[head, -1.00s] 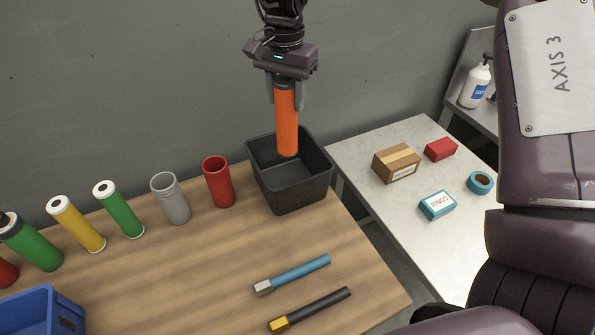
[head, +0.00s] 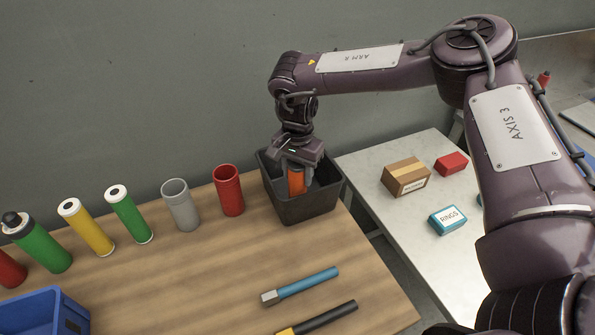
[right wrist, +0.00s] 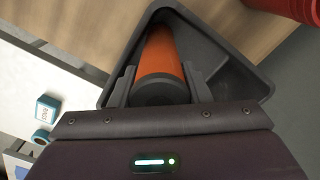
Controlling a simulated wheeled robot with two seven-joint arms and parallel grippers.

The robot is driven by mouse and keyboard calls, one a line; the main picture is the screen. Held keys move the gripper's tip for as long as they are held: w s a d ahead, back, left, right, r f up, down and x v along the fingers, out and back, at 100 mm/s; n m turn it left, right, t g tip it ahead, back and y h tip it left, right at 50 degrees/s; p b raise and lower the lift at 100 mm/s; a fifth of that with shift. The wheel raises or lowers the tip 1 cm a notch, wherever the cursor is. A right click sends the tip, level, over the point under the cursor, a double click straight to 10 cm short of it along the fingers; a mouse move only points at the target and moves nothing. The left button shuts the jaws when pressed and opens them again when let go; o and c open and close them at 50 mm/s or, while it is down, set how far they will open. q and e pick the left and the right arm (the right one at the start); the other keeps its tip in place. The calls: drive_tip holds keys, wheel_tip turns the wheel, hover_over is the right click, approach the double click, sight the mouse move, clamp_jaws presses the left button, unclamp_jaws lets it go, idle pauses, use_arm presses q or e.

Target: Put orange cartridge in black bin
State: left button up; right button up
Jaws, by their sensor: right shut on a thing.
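The orange cartridge (head: 297,182) is held upright inside the black bin (head: 306,211) at the back right corner of the wooden table. Its lower part is hidden by the bin's front wall. My right gripper (head: 296,178) is shut on the top of the cartridge and reaches down between the bin's walls. In the right wrist view the cartridge (right wrist: 162,55) is between the two fingers, with the bin's rim (right wrist: 262,92) around it. I cannot tell whether its lower end touches the bin floor. My left gripper is not in view.
A red cup (head: 228,190) and a grey cup (head: 180,205) stand left of the bin. Green and yellow cartridges (head: 86,227) stand further left. A blue bin (head: 40,315) is at the front left. Two handled tools (head: 300,286) lie in front. A side table (head: 420,270) holds boxes.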

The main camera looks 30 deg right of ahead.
drive_tip(key=shift+f, duration=0.35)
drive_tip(key=o, duration=1.3)
drive_tip(key=shift+f, duration=0.15)
drive_tip(key=shift+r, duration=0.6)
wheel_tip(320, 180, up, 10)
drive_tip(key=shift+f+b, duration=0.1)
drive_tip(key=shift+b, duration=0.75)
drive_tip(key=shift+r, duration=0.75)
